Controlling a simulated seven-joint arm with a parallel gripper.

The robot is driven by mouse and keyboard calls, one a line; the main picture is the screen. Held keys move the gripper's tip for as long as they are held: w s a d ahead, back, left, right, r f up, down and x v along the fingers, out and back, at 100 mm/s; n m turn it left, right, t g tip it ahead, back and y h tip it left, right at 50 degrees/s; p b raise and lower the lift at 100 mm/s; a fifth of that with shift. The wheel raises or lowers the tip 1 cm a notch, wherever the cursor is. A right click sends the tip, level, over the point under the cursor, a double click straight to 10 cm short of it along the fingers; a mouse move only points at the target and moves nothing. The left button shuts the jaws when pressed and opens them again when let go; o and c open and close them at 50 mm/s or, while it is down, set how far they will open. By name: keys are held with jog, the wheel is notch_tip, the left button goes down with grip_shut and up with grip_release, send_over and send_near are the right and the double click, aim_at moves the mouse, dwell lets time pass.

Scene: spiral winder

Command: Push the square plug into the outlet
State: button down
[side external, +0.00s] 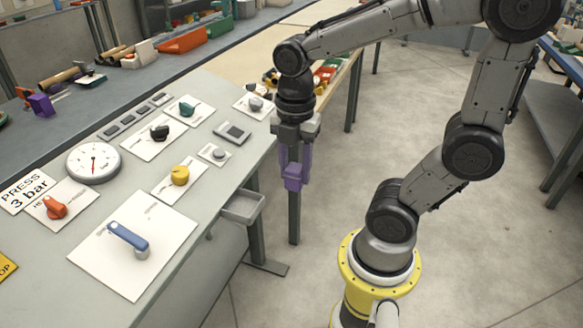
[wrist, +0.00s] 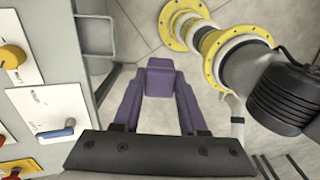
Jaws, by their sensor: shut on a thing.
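My gripper (side external: 292,162) hangs pointing down in the side external view, off the right edge of the grey control desk. Its two purple fingers also show in the wrist view (wrist: 160,96). They are shut on a squarish purple block (wrist: 160,77), which I take for the square plug; its colour blends with the fingers. The block also shows at the fingertips in the side external view (side external: 293,184), over open floor and apart from the desk. I cannot make out a clear outlet in either view.
The desk (side external: 190,245) carries a gauge (side external: 93,163), a blue lever (side external: 128,238), a yellow knob (side external: 180,175) and several other controls. A grey tray (side external: 243,206) sticks out from its right edge. Another purple object (side external: 40,104) stands at the far left.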

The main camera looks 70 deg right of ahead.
jog(key=shift+w+r+n+t, duration=0.1)
jog(key=shift+w+n+t, duration=0.15)
jog(key=shift+n+t, duration=0.05)
jog(key=w+d+r+n+t, duration=0.1)
jog(key=w+d+r, duration=0.2)
jog(key=w, duration=0.5)
jog(key=w+d+r+n, duration=0.1)
jog(key=w+d+r, duration=0.15)
jog(key=w, duration=0.65)
jog(key=w+d+f+m+t, duration=0.1)
jog(key=w+d+f, duration=0.1)
jog(key=d, duration=0.6)
jog(key=w+d+f+m+t, duration=0.1)
jog(key=w+d+f, duration=0.2)
jog(key=d, duration=0.5)
jog(key=shift+w+d+m, duration=0.15)
jog(key=shift+w+m, duration=0.15)
jog(key=shift+w, duration=0.1)
jog(key=shift+f, duration=0.2)
jog(key=shift+x, duration=2.85)
